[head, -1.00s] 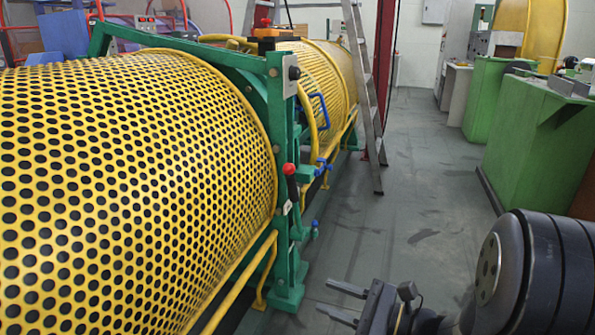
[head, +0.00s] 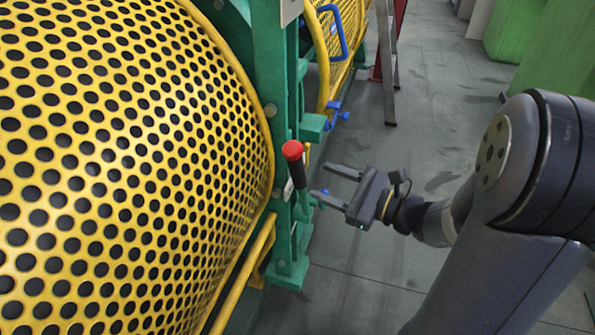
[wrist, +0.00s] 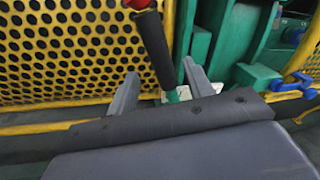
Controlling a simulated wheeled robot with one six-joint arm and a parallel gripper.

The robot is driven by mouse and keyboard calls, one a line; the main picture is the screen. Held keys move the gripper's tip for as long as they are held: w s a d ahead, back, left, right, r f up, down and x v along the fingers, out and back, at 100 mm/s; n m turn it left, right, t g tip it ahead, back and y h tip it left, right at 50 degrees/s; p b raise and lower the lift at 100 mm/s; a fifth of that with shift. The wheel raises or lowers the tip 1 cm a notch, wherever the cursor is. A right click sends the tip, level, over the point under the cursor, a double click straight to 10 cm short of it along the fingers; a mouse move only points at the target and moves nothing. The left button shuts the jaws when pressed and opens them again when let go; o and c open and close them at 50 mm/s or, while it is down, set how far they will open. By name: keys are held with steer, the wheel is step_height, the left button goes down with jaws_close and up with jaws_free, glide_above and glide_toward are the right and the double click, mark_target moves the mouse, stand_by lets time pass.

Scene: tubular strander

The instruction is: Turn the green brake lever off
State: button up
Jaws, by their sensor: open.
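The brake lever has a black grip and a red knob (head: 292,150). It stands on the green frame (head: 270,100) beside the yellow perforated guard, and its foot by the frame is green in the wrist view. My gripper (head: 327,182) is open and empty, just right of the lever in the head view, its fingers pointing at the frame. In the wrist view the black grip (wrist: 155,47) rises between the two fingertips (wrist: 160,80), leaning to the upper left. I cannot tell whether the fingers touch it.
The yellow perforated guard (head: 110,150) fills the left. A yellow rail (head: 243,275) runs low along it. Blue handles (head: 336,113) sit on the frame behind the lever.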

mark_target(304, 174)
steer(key=b+x, duration=0.1)
steer(key=x, duration=0.6)
steer(key=shift+a, duration=0.2)
steer(key=shift+c, duration=0.6)
jaws_close()
